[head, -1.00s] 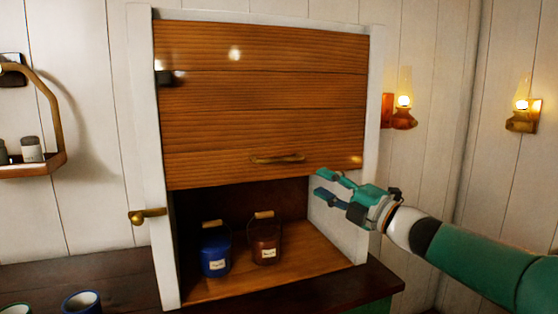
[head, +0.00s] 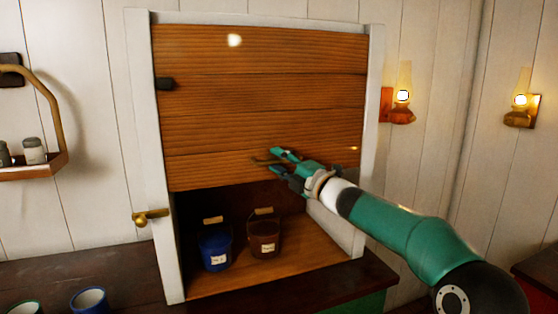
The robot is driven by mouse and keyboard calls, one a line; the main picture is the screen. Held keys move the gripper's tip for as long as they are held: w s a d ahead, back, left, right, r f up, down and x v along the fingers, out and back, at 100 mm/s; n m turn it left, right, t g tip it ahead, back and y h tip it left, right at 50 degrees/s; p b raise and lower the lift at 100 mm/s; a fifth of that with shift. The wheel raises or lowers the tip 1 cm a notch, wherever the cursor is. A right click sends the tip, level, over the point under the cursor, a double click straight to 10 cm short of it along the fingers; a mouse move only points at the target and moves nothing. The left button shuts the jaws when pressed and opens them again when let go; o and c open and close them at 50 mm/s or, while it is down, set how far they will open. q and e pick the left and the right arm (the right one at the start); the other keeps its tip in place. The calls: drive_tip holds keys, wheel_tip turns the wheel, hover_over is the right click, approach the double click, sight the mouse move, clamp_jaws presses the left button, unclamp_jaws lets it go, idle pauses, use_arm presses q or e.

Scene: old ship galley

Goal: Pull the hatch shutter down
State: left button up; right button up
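The hatch shutter (head: 260,95) is a wooden slatted panel in a white frame (head: 146,160). It covers the upper part of the opening, and the lower part stands open. Its brass handle (head: 262,161) is near the shutter's lower edge, partly hidden by my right gripper (head: 272,161). The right gripper's fingers are apart, with the handle at or between their tips. I cannot tell whether they touch it. My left gripper is not in view.
A blue pail (head: 215,250) and a brown pail (head: 264,236) stand inside the hatch below the shutter. A brass latch (head: 150,216) is on the left frame post. Lamps (head: 402,95) hang on the right wall. Mugs (head: 89,301) stand at lower left.

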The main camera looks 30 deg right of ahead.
clamp_jaws()
idle(0.3)
drive_tip(key=shift+f, duration=0.15)
